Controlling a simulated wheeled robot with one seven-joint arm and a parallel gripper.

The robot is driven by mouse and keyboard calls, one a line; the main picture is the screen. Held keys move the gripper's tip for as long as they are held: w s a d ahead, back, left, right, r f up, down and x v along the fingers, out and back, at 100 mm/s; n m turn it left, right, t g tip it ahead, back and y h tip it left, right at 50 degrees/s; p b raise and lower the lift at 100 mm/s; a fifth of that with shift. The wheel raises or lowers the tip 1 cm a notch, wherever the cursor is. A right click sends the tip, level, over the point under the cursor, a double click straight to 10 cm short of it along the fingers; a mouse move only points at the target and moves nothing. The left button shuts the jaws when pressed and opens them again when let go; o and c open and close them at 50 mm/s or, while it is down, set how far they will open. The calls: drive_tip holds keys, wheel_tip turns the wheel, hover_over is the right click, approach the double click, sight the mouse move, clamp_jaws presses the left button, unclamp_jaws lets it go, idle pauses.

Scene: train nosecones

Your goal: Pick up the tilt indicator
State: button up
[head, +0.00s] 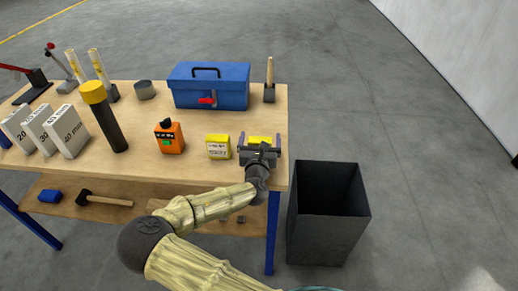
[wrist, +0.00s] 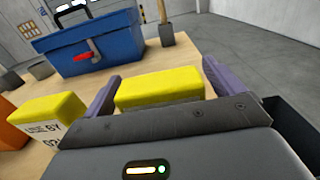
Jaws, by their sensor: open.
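Two yellow box-shaped items sit near the front right of the bench. One yellow box (head: 259,138) is between my gripper's fingers; it also shows in the wrist view (wrist: 160,88). Its front face is hidden, so I cannot read any label or confirm it is the tilt indicator. My gripper (head: 260,143) is open, with a finger on each side of this box and apparent gaps. The other yellow box (head: 218,147), with a "USE BY" label, stands just left, outside the fingers; the wrist view shows it too (wrist: 45,112).
An orange device (head: 169,138) stands farther left. A blue toolbox (head: 210,88) and an upright wooden-handled tool (head: 269,80) are behind. A dark bin (head: 328,215) stands on the floor beyond the right edge of the bench (head: 180,175).

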drive_tip(key=shift+d, duration=0.1)
drive_tip(key=c, duration=1.1)
drive_tip(key=shift+o, duration=0.2)
drive_tip(key=shift+r, duration=0.1)
wheel_tip(320, 180, up, 10)
